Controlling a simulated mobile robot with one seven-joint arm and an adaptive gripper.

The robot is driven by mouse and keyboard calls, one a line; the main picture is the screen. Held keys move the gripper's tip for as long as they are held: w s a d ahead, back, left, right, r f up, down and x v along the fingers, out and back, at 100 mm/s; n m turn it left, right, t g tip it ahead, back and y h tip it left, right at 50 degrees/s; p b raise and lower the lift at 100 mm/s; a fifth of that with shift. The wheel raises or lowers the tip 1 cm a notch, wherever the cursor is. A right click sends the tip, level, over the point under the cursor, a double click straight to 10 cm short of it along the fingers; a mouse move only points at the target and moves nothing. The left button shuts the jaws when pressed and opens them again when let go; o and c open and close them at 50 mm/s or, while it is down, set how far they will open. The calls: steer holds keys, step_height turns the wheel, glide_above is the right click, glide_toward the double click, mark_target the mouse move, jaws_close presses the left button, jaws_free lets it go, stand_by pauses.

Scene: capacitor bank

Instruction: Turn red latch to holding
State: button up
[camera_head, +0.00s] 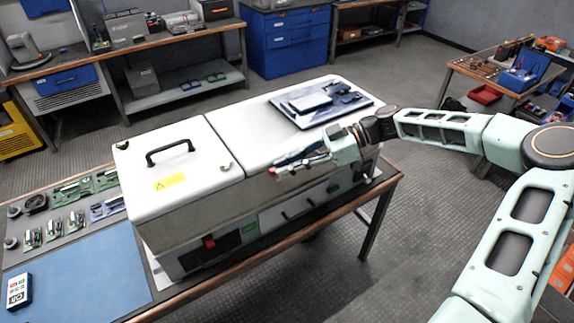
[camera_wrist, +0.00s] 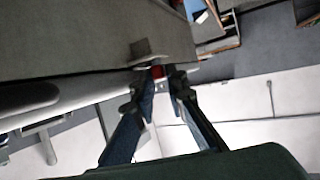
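A small red latch (camera_wrist: 158,72) shows between my fingertips in the wrist view, beside a pale metal plate. My gripper (camera_wrist: 161,82) has a finger on either side of it; I cannot tell whether they touch it. In the head view my gripper (camera_head: 280,169) points left, at the front side of the white capacitor bank (camera_head: 262,120); a bit of red shows at its fingertips, too small to make out. Another red part (camera_head: 209,242) sits on the dark panel at the bank's lower left front, away from my gripper.
The bank's left lid has a black handle (camera_head: 170,151) and a yellow label (camera_head: 170,182). A blue mat (camera_head: 85,275) and several circuit boards lie at the left. Open floor lies in front of the table.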

jaws_close()
steer(key=m+t+h+b, duration=0.1)
steer(key=m+t+b, duration=0.2)
steer(key=m+t, duration=0.1)
steer(key=s+m+t+h+b, duration=0.1)
steer(key=m+t+h+b, duration=0.1)
steer(key=m+t+b, duration=0.1)
steer(key=s+m+t+h+b, duration=0.1)
steer(key=m+t+b, duration=0.3)
steer(key=m+t, duration=0.1)
steer(key=shift+a+f+t+h, duration=0.25)
steer(key=shift+a+t+h, duration=0.1)
steer(key=shift+t, duration=0.15)
steer(key=shift+s+r+m+t+h+b, duration=0.15)
steer(key=shift+m+t+h+b, duration=0.35)
steer(key=shift+b, duration=0.55)
steer(key=shift+a+r, duration=0.1)
